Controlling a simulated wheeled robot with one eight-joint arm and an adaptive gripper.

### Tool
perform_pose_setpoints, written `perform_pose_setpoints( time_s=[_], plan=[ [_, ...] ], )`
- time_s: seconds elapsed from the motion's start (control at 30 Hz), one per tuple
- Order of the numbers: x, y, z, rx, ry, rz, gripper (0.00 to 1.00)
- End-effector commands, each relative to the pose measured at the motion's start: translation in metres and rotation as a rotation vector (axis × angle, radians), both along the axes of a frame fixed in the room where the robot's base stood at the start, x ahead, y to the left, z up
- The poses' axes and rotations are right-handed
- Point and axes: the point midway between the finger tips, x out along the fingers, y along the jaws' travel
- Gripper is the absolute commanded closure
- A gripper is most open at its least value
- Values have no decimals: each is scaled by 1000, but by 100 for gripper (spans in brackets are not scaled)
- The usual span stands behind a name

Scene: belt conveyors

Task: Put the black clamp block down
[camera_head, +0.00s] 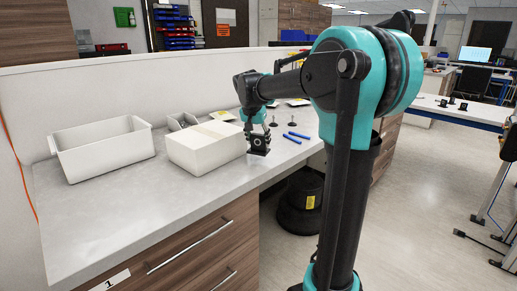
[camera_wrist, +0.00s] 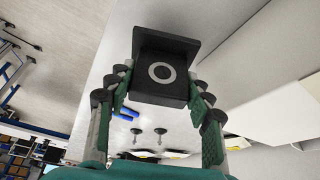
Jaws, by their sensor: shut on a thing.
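The black clamp block (camera_head: 258,146) is at the counter's front edge, just right of the closed white box. My gripper (camera_head: 255,121) is above it and shut on it. In the wrist view the black clamp block (camera_wrist: 161,74) shows a pale ring on its face and a wider plate at one end. The fingers of my gripper (camera_wrist: 160,95), with green pads, lie along its two sides. I cannot tell whether the block touches the counter or hangs slightly above it.
The closed white box (camera_head: 205,146) stands close left of the block. An open white bin (camera_head: 101,150) is farther left. Blue pens (camera_head: 297,136) and small dark upright parts (camera_head: 273,120) lie to the right. The counter (camera_head: 110,215) is bare at front left.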

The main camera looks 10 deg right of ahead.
Motion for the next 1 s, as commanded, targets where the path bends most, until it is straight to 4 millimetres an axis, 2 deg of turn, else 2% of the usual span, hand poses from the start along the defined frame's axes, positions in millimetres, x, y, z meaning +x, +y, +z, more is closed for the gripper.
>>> perform_pose_setpoints(
  time_s=[0.3,0.63,0.67,0.7,0.8,1.0],
  plan=[
    [0,0,-35,0,0,0,82],
    [0,0,-38,0,0,0,82],
    [0,0,-38,0,0,0,45],
    [0,0,-37,0,0,0,40],
    [0,0,-37,0,0,0,28],
    [0,0,-37,0,0,0,28]
  ],
)
